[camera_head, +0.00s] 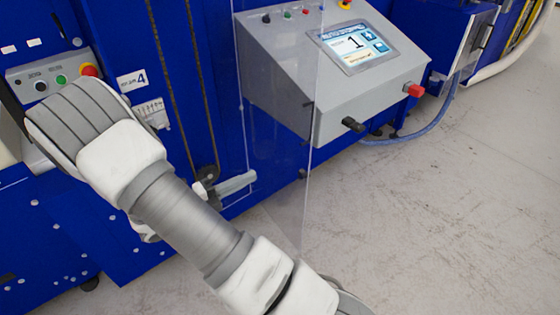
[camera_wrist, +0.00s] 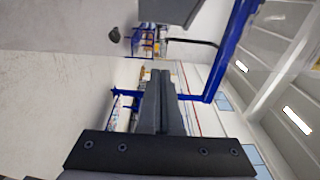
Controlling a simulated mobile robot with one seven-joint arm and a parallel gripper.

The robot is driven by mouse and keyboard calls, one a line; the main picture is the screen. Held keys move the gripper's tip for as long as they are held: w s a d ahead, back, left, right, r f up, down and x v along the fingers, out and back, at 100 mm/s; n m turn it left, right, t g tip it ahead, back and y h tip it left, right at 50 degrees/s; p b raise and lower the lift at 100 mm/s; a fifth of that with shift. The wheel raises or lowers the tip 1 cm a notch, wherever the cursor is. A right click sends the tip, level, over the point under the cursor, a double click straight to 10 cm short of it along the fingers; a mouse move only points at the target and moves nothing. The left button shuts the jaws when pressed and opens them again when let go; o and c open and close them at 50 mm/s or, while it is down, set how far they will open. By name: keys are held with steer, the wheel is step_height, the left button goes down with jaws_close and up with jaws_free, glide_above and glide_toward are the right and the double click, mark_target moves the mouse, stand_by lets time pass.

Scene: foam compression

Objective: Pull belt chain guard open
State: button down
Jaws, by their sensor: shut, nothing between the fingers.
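The belt chain guard is a clear, see-through panel (camera_head: 283,168) on the front of the blue machine in the head view. Its thin upright edges show, and it stands partly in front of the grey control box. Dark upright belts or chains (camera_head: 164,75) run on the machine left of it. In the wrist view my gripper (camera_wrist: 160,75) has its two dark fingers together, with nothing between them. In the head view my arm crosses the lower left, and I cannot clearly make out the fingertips. Whether the gripper touches the guard cannot be told.
The grey control box (camera_head: 330,75) with a screen juts out at the upper middle, with a black knob (camera_head: 352,125) and a red knob (camera_head: 413,90). A button panel (camera_head: 52,78) is at left. A blue hose (camera_head: 415,133) hangs low. The floor (camera_head: 450,210) at right is clear.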

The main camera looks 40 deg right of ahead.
mark_target(302, 152)
steer(key=d+b, duration=0.1)
steer(key=d, duration=1.2)
steer(key=shift+d, duration=0.4)
